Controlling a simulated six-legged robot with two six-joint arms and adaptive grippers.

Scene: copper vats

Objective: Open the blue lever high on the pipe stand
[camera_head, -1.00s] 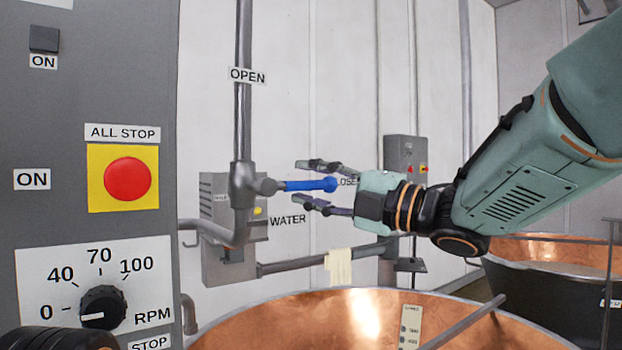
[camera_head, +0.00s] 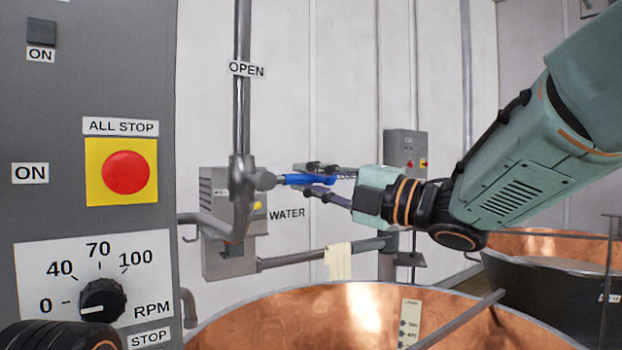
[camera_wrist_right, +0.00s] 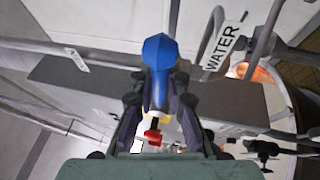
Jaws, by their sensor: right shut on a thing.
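The blue lever (camera_head: 297,179) sticks out to the right, about level, from a grey valve on the vertical pipe (camera_head: 243,120). An OPEN label (camera_head: 246,69) is on the pipe above it. My right gripper (camera_head: 316,179) reaches in from the right and is shut on the blue lever, one finger above and one below. The label behind the lever's outer end is now hidden by the gripper. My left gripper is not in view.
A grey control panel (camera_head: 90,225) with a red ALL STOP button (camera_head: 126,172) stands close on the left. A copper vat (camera_head: 300,312) lies below, another (camera_head: 550,245) at right. A grey box (camera_head: 215,255) and WATER label (camera_head: 287,214) are behind the valve.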

